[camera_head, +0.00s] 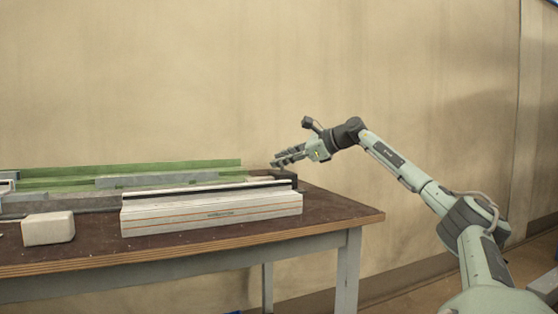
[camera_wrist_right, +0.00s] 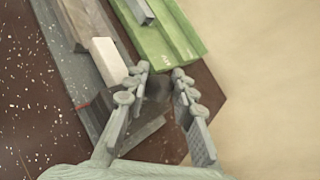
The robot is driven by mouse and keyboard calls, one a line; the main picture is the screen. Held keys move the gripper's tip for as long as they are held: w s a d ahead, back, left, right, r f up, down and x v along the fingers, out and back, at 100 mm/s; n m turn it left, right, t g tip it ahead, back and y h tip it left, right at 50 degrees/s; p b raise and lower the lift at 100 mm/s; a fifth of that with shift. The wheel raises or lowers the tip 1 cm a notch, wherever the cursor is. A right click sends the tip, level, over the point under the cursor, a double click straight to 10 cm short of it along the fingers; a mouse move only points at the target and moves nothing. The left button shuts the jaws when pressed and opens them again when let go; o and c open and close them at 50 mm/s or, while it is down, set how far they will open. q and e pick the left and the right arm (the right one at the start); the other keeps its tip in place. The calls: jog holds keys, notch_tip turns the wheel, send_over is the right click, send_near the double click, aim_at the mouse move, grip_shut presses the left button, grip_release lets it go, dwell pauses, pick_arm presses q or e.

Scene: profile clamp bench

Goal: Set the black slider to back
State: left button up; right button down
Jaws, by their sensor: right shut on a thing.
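My right gripper (camera_head: 280,160) reaches in from the right over the right end of the bench, its fingers pointing left and down. In the right wrist view its two fingers (camera_wrist_right: 162,72) stand on either side of a small dark piece, which I take to be the black slider (camera_wrist_right: 156,90). The gripper is shut on it. The piece is blurred and partly hidden by the fingers. In the head view a dark block (camera_head: 286,176) shows just below the fingertips at the end of the rails. My left gripper is out of view.
A green profile (camera_head: 200,164) runs along the back of the bench (camera_head: 340,212), with a grey bar (camera_head: 150,181) before it. A pale striped block (camera_head: 210,214) stands in front. A whitish block (camera_head: 48,229) sits at left. The bench's right corner is clear.

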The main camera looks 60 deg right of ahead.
jog(key=shift+s+d, duration=0.1)
jog(key=shift+d, duration=0.1)
jog(key=c, duration=1.3)
grip_release()
jog(key=shift+s+d, duration=0.1)
jog(key=shift+c, duration=0.2)
jog(key=shift+o, duration=0.6)
